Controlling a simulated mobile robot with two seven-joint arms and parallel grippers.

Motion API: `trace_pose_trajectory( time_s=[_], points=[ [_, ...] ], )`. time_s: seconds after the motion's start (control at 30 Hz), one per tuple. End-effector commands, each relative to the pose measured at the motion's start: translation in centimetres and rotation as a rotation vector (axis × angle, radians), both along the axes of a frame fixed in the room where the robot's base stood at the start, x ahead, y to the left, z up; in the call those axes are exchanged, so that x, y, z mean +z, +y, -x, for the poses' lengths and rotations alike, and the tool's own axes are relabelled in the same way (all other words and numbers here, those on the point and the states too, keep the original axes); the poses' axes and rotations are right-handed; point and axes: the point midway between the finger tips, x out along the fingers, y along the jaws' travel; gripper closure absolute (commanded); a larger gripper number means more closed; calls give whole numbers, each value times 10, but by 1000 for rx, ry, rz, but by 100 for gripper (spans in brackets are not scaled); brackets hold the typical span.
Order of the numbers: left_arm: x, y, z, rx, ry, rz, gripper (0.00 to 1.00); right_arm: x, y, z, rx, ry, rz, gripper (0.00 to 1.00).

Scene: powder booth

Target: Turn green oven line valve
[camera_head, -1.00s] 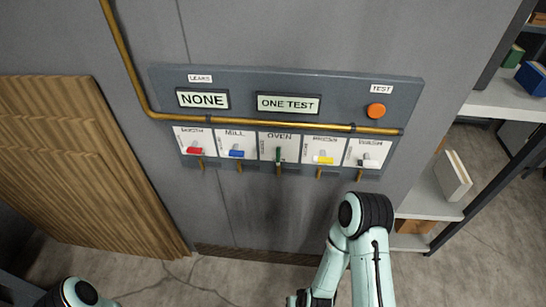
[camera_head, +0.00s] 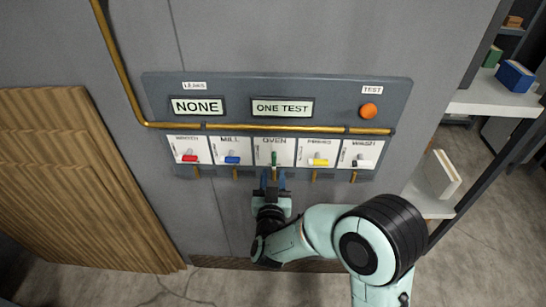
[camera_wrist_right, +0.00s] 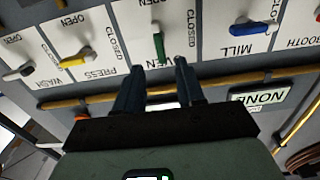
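The green oven valve handle (camera_head: 274,157) is on the panel's middle plate, labelled OVEN, and stands upright along its pipe. In the right wrist view the green handle (camera_wrist_right: 159,46) lies just beyond the fingertips, in line with the gap between them. My right gripper (camera_head: 272,178) is just below the oven plate, pointing up at it. Its two dark fingers (camera_wrist_right: 160,65) are apart with nothing held between them. Whether a finger touches the handle cannot be told. My left gripper is not in view.
Displays read NONE (camera_head: 198,106) and ONE TEST (camera_head: 282,107). An orange button (camera_head: 369,110) is upper right. Shelves (camera_head: 495,103) stand right.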

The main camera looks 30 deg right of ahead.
Motion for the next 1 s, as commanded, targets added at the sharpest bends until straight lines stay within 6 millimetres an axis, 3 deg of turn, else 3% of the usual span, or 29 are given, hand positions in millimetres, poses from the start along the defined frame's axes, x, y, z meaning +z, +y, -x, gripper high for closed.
trace_pose_trajectory(
  time_s=[0.1, 0.33, 0.5, 0.8, 0.83, 0.93, 1.0],
  points=[
    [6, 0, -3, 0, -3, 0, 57, 1, -15, -23, -3, 0, 1, 62],
    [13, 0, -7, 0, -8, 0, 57, 1, -34, -56, 0, -1, 1, 62],
    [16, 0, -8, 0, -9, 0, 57, 0, -40, -66, 1, 0, 0, 62],
    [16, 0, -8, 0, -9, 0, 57, 0, -41, -68, 2, 0, -1, 62],
    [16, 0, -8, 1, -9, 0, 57, 0, -41, -68, 2, 0, -1, 68],
    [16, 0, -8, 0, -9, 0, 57, 0, -41, -68, 2, 0, -1, 100],
    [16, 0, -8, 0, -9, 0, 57, 0, -41, -68, 2, 0, -1, 100]
  ],
)
